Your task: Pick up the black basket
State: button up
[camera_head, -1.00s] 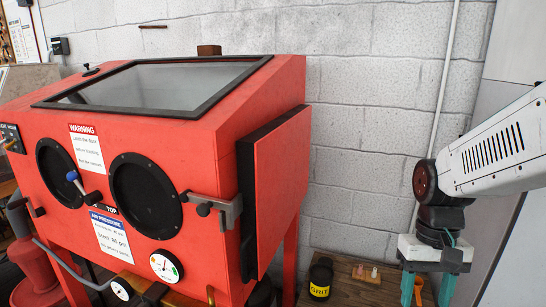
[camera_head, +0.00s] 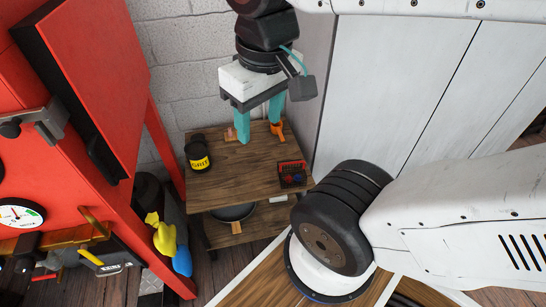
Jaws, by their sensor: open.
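A small dark basket (camera_head: 292,180) stands on the right side of the wooden table top, near its front right corner. I cannot tell how high the fingertips are above the table.
A black jar with a yellow label (camera_head: 198,154) stands at the table's left. A dark pan (camera_head: 233,212) sits on the lower shelf. The red blasting cabinet (camera_head: 90,75) is at left, pale panels (camera_head: 400,90) at right. The table's middle (camera_head: 240,175) is clear.

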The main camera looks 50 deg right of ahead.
aim_at(303, 163)
jog(key=u, duration=2.7)
jog(key=k, duration=2)
jog(key=z, duration=1.95)
